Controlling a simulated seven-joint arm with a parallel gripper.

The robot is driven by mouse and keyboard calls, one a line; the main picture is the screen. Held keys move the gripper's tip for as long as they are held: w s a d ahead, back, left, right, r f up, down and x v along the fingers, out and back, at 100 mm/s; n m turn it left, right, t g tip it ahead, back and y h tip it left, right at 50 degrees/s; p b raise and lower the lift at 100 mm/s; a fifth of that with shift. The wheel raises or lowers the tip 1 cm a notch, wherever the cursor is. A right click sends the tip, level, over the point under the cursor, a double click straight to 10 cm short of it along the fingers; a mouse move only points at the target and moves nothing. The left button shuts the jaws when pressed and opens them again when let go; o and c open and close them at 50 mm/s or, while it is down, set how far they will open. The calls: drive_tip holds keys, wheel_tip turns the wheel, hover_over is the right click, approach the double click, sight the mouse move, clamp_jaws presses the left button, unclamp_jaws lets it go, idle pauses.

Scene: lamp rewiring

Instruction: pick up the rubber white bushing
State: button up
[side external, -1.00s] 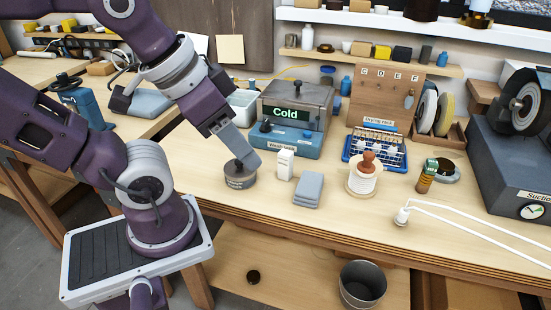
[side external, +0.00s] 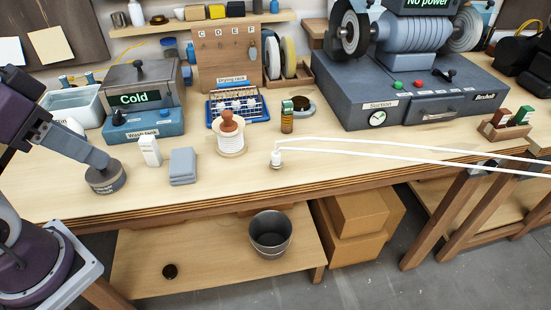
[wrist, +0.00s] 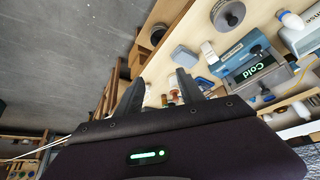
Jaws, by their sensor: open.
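A small white piece (side external: 276,158) stands on the bench at the end of a white cord (side external: 400,155); it looks like the white bushing, but it is too small to be sure. My gripper (side external: 102,163) is at the far left of the side view, overlapping a round grey tin (side external: 106,180) in the picture; I cannot tell if they touch. In the wrist view the two dark fingers of my gripper (wrist: 160,76) are apart, with no held object seen. The white piece is well to the gripper's right and cannot be made out in the wrist view.
Behind are the wash tank (side external: 150,122) and drying rack (side external: 255,106). The bench front right of the spool is fairly clear.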

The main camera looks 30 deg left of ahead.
drive_tip(key=w+d+f+t+h, duration=0.1)
drive_tip(key=w+d+f+t, duration=0.15)
drive_tip(key=w, duration=0.75)
drive_tip(key=w+d+f+t, duration=0.1)
drive_tip(key=w+d+f, duration=0.15)
drive_tip(key=w, duration=0.85)
drive_tip(key=w+d+f+t, duration=0.2)
drive_tip(key=w+f, duration=0.5)
drive_tip(key=f, duration=0.1)
drive_tip(key=m+t, duration=0.1)
drive_tip(key=t, duration=0.1)
approach(283, 163)
drive_tip(key=w+r, duration=0.2)
drive_tip(key=shift+w+a, duration=0.2)
drive_tip(key=shift+w, duration=0.2)
drive_tip(key=shift+d+f, duration=0.1)
drive_tip(key=shift+f, duration=0.25)
drive_tip(key=shift+w+f, duration=0.1)
drive_tip(key=shift+f, duration=0.1)
drive_tip(key=x, duration=0.6)
drive_tip(key=shift+w+d+r, duration=0.1)
drive_tip(key=shift+w+d, duration=0.1)
drive_tip(key=shift+w, duration=0.2)
clamp_jaws()
